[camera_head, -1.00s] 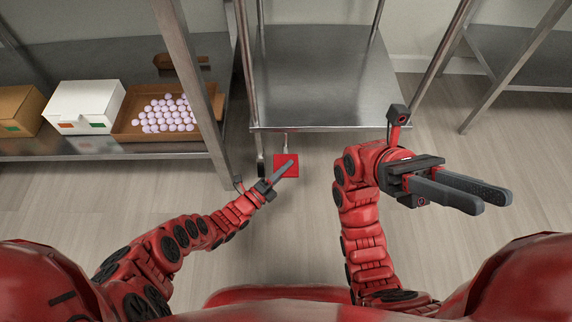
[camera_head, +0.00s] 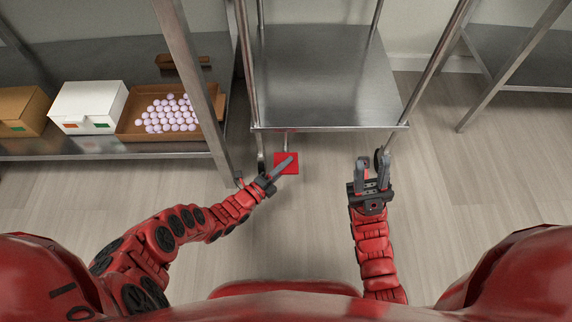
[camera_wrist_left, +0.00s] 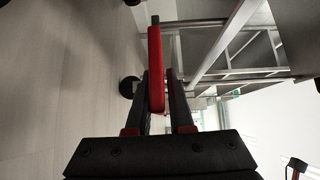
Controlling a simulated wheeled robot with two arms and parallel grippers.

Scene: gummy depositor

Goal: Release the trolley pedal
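The red trolley pedal (camera_head: 280,168) is a flat plate at the front lower edge of the steel trolley (camera_head: 325,85). In the head view my left gripper (camera_head: 281,167) reaches it from the left, one dark finger lying across above the plate. In the left wrist view the pedal (camera_wrist_left: 155,65) appears edge-on between the two fingers of my left gripper (camera_wrist_left: 159,85). The fingers look parted, one on each side, with a slim gap at the right; contact is hard to judge. My right gripper (camera_head: 372,168) is open and empty, pointing towards the trolley front.
A steel rack at left carries a brown box (camera_head: 22,112), a white box (camera_head: 88,105) and a brown tray (camera_head: 135,130) of pale balls. Its post (camera_head: 190,85) stands close to my left arm. Bare floor (camera_head: 480,190) lies to the right.

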